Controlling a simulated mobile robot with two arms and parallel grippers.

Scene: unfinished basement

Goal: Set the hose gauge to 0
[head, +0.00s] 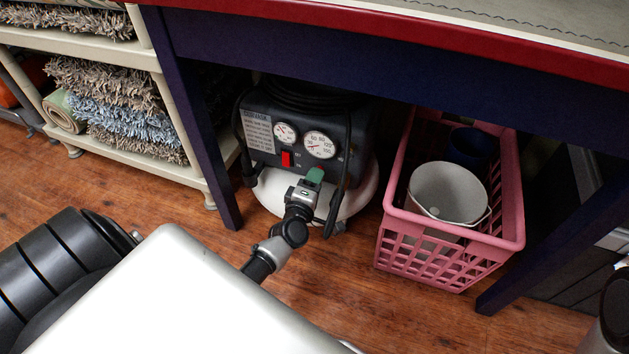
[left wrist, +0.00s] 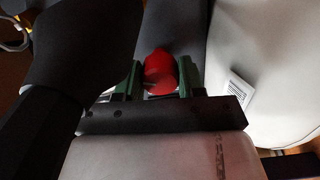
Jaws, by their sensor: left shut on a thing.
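A dark air compressor on a white round base (head: 357,199) stands on the floor under the table. Its front panel carries a small left gauge (head: 285,133) and a larger right gauge (head: 319,145), both white-faced. Their needles are too small to read surely, and I cannot tell which is the hose gauge. A red switch (head: 287,159) sits below the left gauge. My left gripper (head: 314,178) is at the panel, below the right gauge. In the left wrist view its green fingers (left wrist: 157,82) are shut on a red knob (left wrist: 158,66).
A pink crate (head: 451,247) holding a white bucket (head: 447,192) and a dark blue container stands right of the compressor. A table leg (head: 207,150) and a shelf with rugs (head: 130,110) are on the left. The tabletop's red edge (head: 400,35) hangs above.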

